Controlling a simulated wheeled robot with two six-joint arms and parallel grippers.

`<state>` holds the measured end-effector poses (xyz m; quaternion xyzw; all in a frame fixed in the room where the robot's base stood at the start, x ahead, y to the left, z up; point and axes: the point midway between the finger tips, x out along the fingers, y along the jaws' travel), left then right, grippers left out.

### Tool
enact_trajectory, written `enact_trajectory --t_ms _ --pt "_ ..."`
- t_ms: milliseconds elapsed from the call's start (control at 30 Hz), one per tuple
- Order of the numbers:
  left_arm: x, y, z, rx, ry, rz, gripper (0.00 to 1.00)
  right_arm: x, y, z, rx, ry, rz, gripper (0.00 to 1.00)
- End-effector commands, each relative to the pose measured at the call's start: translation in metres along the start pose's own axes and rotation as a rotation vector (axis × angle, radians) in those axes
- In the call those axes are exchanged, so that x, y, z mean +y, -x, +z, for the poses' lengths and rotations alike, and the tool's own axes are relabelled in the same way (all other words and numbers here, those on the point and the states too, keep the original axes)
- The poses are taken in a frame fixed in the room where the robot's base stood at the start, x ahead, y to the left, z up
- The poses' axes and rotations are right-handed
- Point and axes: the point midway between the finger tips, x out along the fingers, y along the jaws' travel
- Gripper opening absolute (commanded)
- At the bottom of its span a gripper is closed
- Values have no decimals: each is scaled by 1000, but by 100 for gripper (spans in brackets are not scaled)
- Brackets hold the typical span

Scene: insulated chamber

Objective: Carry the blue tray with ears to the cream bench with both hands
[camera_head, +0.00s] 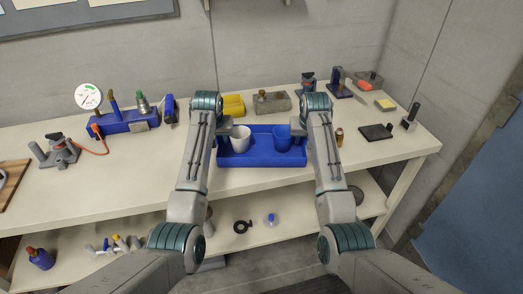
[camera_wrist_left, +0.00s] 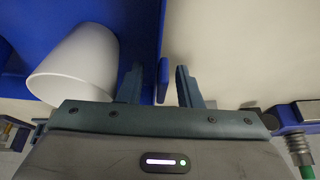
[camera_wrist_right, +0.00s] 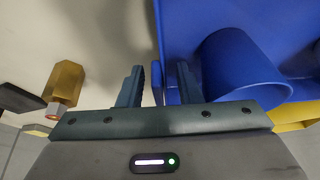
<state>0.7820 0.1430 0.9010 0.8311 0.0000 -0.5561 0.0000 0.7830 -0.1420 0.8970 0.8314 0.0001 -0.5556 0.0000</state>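The blue tray (camera_head: 263,159) sits on the cream bench (camera_head: 393,152) in the middle of the head view. A white cup (camera_head: 240,139) stands in its left part and a blue cup (camera_head: 282,141) in its right part. My left gripper (camera_wrist_left: 159,76) is at the tray's left end, its fingers apart on either side of a thin blue ear (camera_wrist_left: 163,82). My right gripper (camera_wrist_right: 159,76) is at the right end, its fingers apart around the other ear (camera_wrist_right: 157,84). Gaps show beside both ears. In the head view my wrists hide most of both grippers.
Behind the tray are a yellow block (camera_head: 233,105) and a grey box (camera_head: 272,102). A small brass piece (camera_head: 339,136) stands right of my right gripper. A gauge (camera_head: 88,97) on a blue base is at the left. A lower shelf (camera_head: 150,222) holds small items.

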Motion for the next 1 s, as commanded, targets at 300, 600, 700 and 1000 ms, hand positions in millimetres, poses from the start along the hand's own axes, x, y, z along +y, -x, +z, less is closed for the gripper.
enact_trajectory --t_ms 300,600,700,1000 --pt "0 56 -1 6 1 1 32 0 0 0 0 0 0 32" --pt "1 107 0 3 0 1 32 0 0 0 0 0 0 32" --pt "0 115 0 2 -1 1 32 0 0 0 0 0 0 32" --pt "0 118 0 1 0 0 32 0 38 -1 4 0 -1 32"
